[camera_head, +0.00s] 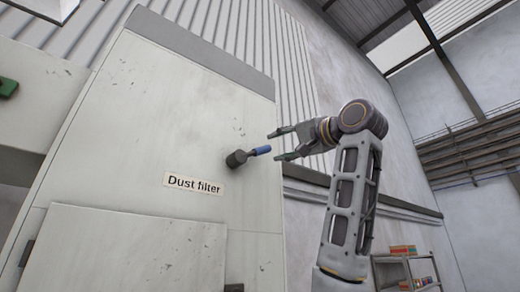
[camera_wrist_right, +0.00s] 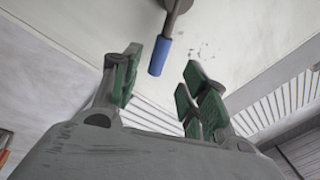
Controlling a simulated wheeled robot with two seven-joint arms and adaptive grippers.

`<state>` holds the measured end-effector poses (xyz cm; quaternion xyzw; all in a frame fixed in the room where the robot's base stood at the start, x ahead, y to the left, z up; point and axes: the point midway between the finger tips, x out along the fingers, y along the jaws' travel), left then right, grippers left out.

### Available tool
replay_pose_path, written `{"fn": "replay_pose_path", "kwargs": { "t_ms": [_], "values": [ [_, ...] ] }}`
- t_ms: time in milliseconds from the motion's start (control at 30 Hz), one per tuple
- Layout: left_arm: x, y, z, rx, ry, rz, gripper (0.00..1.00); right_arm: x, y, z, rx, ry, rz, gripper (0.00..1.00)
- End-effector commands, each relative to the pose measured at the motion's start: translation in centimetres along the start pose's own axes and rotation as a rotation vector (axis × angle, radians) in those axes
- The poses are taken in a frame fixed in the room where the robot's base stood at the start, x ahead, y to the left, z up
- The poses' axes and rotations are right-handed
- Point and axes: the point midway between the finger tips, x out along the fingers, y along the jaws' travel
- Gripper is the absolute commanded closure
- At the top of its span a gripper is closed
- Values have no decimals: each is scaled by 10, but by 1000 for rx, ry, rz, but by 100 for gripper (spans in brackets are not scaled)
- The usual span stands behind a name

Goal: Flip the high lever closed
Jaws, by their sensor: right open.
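The lever has a dark round hub (camera_head: 236,159) on the pale cabinet front, above the "Dust filter" label (camera_head: 193,184). Its blue handle (camera_head: 260,150) points right and slightly up in the head view. My right gripper (camera_head: 274,146) is open, with its fingertips close to the handle's tip. In the right wrist view the blue handle (camera_wrist_right: 160,56) reaches toward the gap between the two green-padded fingers (camera_wrist_right: 157,81). I cannot tell whether either finger touches it. My left gripper is in neither view.
The tall dust filter cabinet (camera_head: 130,150) fills the left and middle of the head view. A green part (camera_head: 8,87) shows at the far left. A shelf with boxes (camera_head: 405,262) stands low at the right. The space right of my arm looks clear.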

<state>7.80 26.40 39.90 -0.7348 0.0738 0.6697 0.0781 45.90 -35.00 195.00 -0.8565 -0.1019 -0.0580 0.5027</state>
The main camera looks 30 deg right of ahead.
Motion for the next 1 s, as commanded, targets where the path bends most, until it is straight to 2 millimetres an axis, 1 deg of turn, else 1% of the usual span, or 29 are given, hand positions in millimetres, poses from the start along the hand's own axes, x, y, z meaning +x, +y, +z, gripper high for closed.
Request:
{"fn": "replay_pose_path", "kwargs": {
  "t_ms": [33, 100, 600, 800, 1000],
  "values": [
    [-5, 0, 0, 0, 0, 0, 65, 8, -1, 0, 0, -2, 3, 56],
    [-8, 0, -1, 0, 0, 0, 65, 17, -2, -1, 0, -2, 2, 56],
    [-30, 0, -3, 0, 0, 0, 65, 76, -1, -1, 1, -1, 1, 56],
    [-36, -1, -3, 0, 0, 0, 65, 93, -1, -1, 0, -1, 1, 56],
    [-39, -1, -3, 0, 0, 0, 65, 101, -1, 0, 0, 0, 0, 56]
  ]
}}
